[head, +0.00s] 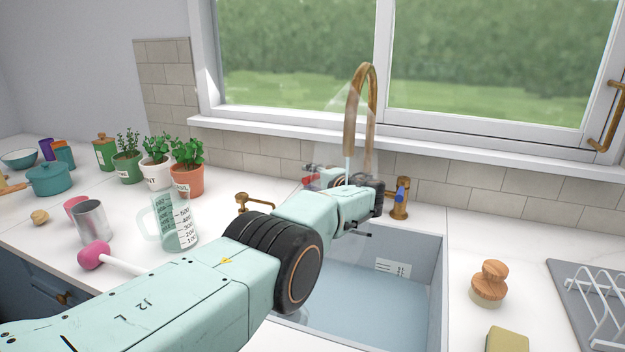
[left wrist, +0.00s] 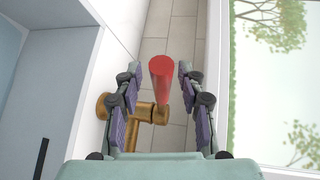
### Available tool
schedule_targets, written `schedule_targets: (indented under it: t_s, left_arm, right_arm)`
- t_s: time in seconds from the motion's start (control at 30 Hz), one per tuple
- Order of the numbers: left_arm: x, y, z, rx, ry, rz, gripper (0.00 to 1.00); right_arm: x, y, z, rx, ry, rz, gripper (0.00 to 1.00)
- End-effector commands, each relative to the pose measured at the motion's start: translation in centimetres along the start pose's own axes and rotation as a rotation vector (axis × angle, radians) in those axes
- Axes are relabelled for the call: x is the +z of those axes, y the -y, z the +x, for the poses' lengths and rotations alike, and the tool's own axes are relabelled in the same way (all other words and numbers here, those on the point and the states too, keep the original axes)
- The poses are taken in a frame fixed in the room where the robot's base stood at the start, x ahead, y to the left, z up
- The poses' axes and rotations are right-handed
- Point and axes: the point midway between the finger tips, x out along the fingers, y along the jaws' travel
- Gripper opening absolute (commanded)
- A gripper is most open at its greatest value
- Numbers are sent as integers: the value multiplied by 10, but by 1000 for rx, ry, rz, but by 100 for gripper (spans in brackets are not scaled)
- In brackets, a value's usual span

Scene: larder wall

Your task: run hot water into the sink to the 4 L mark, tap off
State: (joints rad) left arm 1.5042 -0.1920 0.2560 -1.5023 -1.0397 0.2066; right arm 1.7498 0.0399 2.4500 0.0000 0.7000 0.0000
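The brass tap (head: 365,100) arches over the sink (head: 437,270). A thin pale stream shows below its spout, with a faint whitish haze around it. Bluish water (head: 365,300) covers the sink bottom. A white mark plate (head: 393,267) is on the back wall, just above the water; its figures are too small to read. The red hot handle (left wrist: 160,80) stands between the fingers of my left gripper (left wrist: 159,92), which is open, with a gap on both sides. In the head view my arm partly hides this handle. The blue cold handle (head: 401,190) is at the right. My right gripper is not in view.
A measuring jug (head: 174,222), metal cup (head: 92,222), pink-headed tool (head: 95,255) and potted herbs (head: 187,165) stand left of the sink. A small brass fitting (head: 255,201) is behind my arm. A brush (head: 489,285), sponge (head: 507,340) and dish rack (head: 600,300) are right.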

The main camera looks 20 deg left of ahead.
Motion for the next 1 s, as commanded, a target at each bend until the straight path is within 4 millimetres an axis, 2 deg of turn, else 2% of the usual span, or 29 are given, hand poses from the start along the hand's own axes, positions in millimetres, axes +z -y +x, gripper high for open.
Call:
schedule_targets:
  t_s: [0.57, 1.0]
  left_arm:
    - [-1, 1, -24, 0, -2, 2, 40]
    - [-1, 0, -68, 1, -2, 0, 40]
  right_arm:
    - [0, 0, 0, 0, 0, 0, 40]
    - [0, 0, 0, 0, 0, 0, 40]
